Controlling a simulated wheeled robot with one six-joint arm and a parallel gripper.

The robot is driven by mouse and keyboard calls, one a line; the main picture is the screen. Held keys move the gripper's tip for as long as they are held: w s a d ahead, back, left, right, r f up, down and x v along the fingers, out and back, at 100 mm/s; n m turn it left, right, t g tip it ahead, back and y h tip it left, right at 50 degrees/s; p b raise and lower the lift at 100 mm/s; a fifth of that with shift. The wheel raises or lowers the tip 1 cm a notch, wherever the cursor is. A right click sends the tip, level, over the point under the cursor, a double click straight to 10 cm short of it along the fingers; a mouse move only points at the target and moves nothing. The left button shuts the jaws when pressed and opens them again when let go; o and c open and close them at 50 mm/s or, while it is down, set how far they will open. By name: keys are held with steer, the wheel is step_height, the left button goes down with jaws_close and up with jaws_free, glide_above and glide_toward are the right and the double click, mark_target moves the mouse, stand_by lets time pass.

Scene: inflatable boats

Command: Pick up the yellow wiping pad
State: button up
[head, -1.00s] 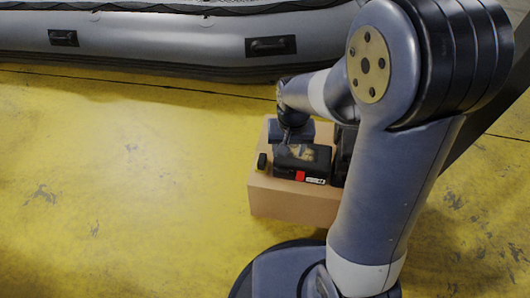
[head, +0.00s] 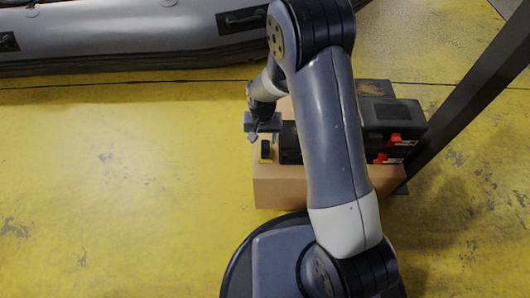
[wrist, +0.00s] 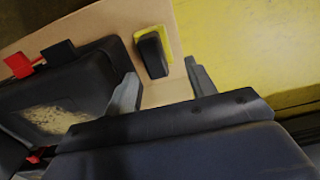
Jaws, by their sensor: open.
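The wiping pad (wrist: 153,52) is a small yellow pad with a black grip on top. It lies on the cardboard box near the box's edge. In the head view the pad (head: 265,151) sits at the left end of the box top, beside a black case. My gripper (wrist: 160,85) is open and empty in the wrist view. Its two fingers point toward the pad, one to each side of it, with the pad ahead of the fingertips. In the head view my gripper (head: 254,136) is just above and left of the pad.
The cardboard box (head: 280,190) stands on the yellow floor. Black cases with red latches (head: 395,120) fill its right part; one case (wrist: 70,90) is close beside my left finger in the wrist view. A grey inflatable boat (head: 130,35) lies behind. A dark post rises at right.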

mark_target(265, 146)
steer(key=f, duration=0.1)
steer(key=f+b, duration=0.1)
steer(key=f, duration=0.1)
steer(key=f+b, duration=0.1)
steer(key=shift+s+d+f, duration=0.2)
steer(key=shift+d, duration=0.2)
steer(key=shift+f+b, duration=0.3)
steer(key=shift+f, duration=0.1)
steer(key=c, duration=1.1)
